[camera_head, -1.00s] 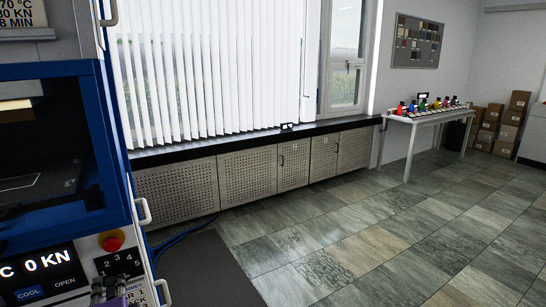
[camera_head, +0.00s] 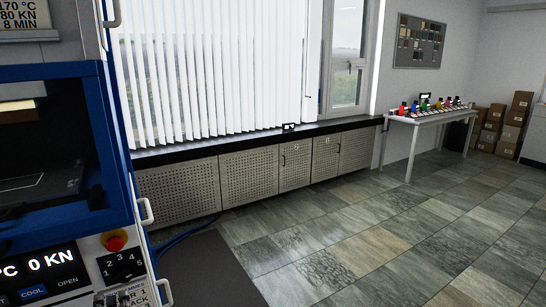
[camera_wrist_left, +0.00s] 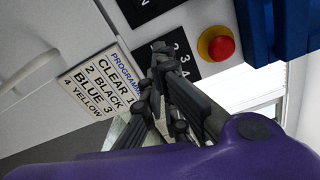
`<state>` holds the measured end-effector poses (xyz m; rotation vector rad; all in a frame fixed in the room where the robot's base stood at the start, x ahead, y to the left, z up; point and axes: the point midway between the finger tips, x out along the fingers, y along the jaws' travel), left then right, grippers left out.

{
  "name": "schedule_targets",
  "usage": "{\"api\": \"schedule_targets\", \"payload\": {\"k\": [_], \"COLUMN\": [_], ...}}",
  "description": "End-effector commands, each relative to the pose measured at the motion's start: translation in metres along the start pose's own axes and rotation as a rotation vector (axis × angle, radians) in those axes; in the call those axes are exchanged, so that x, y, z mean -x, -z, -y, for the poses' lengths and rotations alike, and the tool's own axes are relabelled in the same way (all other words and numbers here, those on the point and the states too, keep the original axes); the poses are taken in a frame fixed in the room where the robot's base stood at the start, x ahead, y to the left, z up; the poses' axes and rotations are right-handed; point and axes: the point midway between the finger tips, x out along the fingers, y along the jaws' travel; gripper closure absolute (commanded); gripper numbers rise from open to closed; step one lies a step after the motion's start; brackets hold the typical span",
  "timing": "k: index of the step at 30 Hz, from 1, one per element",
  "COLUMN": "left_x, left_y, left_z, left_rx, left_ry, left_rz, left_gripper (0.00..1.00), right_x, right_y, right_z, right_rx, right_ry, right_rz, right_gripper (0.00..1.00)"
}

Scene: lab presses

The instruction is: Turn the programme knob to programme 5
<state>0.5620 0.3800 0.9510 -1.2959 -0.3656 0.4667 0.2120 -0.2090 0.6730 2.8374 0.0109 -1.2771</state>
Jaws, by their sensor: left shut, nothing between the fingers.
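The programme knob (camera_head: 122,268) is a dark shape on a black plate with white numerals, on the press front at the lower left of the head view. It is too dark to tell which numeral it points to. The wrist view shows the black number plate (camera_wrist_left: 180,42); my fingers cover the knob there. My left gripper (camera_wrist_left: 160,58) is shut and empty, its fingertips over the plate in the picture. In the head view my left gripper (camera_head: 113,298) is just below the plate; contact cannot be told. My right gripper is out of view.
A red emergency button (camera_head: 115,241) sits just above the plate and also shows in the wrist view (camera_wrist_left: 215,45). A programme card (camera_wrist_left: 105,88) lists colours by number. A force display (camera_head: 45,265) and handles are close by. The floor to the right is clear.

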Motion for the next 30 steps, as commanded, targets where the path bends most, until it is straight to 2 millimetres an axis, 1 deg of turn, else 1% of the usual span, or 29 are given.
{"api": "schedule_targets", "payload": {"k": [1,3,7,11,15,21,25,30], "left_x": [0.002,0.004,0.002,-0.01,-0.028,-0.051,-0.06,-0.065], "left_y": [0.001,0.001,0.002,0.002,0.002,0.002,0.002,0.001], "left_z": [-0.003,-0.005,-0.007,-0.007,-0.007,-0.007,-0.007,-0.007], "left_rx": [-0.079,-0.179,-0.279,-0.291,-0.289,-0.287,-0.286,-0.286], "left_ry": [0.0,0.0,0.002,0.003,0.003,0.002,0.002,0.001], "left_rz": [-0.002,-0.002,-0.001,-0.001,0.0,-0.001,-0.001,0.001], "left_gripper": [1.0,1.0,1.0,1.0,1.0,1.0,1.0,1.0], "right_x": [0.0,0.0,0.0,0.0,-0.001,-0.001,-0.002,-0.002], "right_y": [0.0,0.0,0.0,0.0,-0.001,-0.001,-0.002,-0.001], "right_z": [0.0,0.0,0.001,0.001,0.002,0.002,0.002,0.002], "right_rx": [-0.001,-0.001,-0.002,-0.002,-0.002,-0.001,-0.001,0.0], "right_ry": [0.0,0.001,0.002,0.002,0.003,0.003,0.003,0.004], "right_rz": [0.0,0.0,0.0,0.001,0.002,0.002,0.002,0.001], "right_gripper": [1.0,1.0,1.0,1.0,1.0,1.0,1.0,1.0]}}
